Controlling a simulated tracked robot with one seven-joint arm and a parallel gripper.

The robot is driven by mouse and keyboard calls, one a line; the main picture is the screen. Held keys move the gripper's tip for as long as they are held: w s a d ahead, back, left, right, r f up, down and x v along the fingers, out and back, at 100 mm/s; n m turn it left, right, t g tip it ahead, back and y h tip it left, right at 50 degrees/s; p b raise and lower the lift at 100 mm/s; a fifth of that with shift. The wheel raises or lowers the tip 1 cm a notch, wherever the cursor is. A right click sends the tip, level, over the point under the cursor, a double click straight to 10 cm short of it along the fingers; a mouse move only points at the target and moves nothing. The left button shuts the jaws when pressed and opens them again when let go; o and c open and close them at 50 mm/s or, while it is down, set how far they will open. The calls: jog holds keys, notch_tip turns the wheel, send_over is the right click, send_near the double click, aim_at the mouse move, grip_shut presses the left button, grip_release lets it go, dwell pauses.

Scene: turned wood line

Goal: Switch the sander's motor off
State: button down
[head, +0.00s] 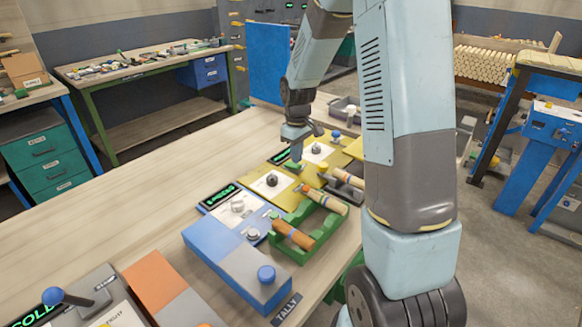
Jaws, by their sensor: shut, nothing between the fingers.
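My gripper (296,160) is shut and empty. It points down over the far part of the long wooden bench, above the yellow panels. I cannot tell whether it touches anything. Below it, a yellow panel carries a dark knob (271,180) on a white plate. Nearer, a panel has a pale round knob (238,206) and a green-lit display (222,195). No label reading sander is legible, so I cannot tell which control is the sander's motor switch. My arm hides the bench's right part.
A green rack (322,226) holds turned wooden pieces beside the panels. A blue-balled lever (54,296) rises at bottom left. The bench's left top (130,205) is clear.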

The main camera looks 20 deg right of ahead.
aim_at(296, 166)
jog(key=shift+f, duration=0.9)
dwell(1.1)
jog(key=shift+r, duration=3.5)
jog(key=shift+s+r, duration=0.1)
jog(key=shift+r, duration=0.1)
jog(key=s+r+m+t, duration=0.2)
jog(key=s+r, duration=0.7)
jog(key=s, duration=0.5)
jog(key=s+r+m+t, duration=0.3)
jog(key=s+r, duration=0.6)
jog(key=s, duration=0.5)
jog(key=shift+s+m+t, duration=0.3)
jog(key=shift+s+m, duration=0.05)
jog(key=shift+m, duration=0.55)
